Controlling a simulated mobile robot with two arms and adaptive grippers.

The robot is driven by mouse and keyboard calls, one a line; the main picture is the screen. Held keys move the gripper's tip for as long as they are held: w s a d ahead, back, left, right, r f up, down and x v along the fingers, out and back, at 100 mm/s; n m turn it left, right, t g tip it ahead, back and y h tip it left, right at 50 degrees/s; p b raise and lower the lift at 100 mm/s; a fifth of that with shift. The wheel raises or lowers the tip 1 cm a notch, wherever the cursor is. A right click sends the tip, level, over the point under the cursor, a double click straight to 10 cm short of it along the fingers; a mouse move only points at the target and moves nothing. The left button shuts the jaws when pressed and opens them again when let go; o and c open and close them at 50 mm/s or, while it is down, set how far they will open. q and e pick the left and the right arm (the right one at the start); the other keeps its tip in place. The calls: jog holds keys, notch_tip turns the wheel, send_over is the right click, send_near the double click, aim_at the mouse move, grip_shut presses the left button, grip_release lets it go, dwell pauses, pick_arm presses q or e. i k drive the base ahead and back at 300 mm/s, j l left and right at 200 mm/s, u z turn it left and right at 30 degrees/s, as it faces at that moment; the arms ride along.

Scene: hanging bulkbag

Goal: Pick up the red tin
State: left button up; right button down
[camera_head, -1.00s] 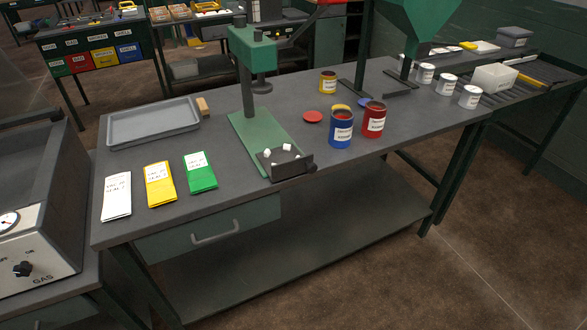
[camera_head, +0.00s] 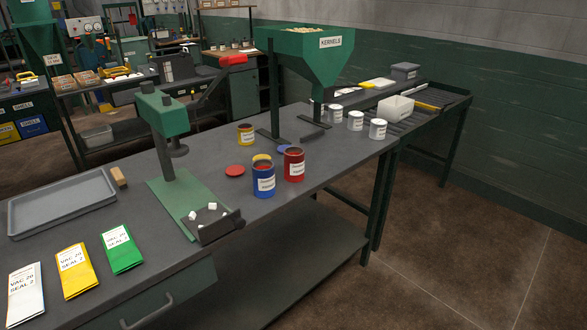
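The red tin (camera_head: 294,165) stands upright on the grey workbench in the head view, open at the top, with a white label on its front. A blue tin (camera_head: 263,181) stands just in front and to the left of it, close beside it. A small yellow tin (camera_head: 246,135) stands farther back on the bench. A flat red lid (camera_head: 235,170) lies left of the blue tin. A yellow lid (camera_head: 262,158) and a blue lid (camera_head: 284,149) lie partly hidden behind the tins. Neither of my grippers is in view.
A green press (camera_head: 168,150) stands left of the tins, with white pieces at its front. The kernel hopper (camera_head: 310,55) stands behind them. White tins (camera_head: 378,129) stand at the right end. A tray (camera_head: 62,203) and packets (camera_head: 74,270) are left. Open floor (camera_head: 440,240) lies right.

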aim_at(294, 164)
jog(key=i+l, duration=0.15)
jog(key=l, duration=0.2)
jog(key=i+l+u, duration=0.1)
jog(key=l, duration=0.3)
jog(key=i+l, duration=0.15)
jog(key=l, duration=0.2)
jog(key=i+l+u, duration=0.1)
jog(key=l, duration=0.3)
jog(key=i+l, duration=0.15)
jog(key=l, duration=0.25)
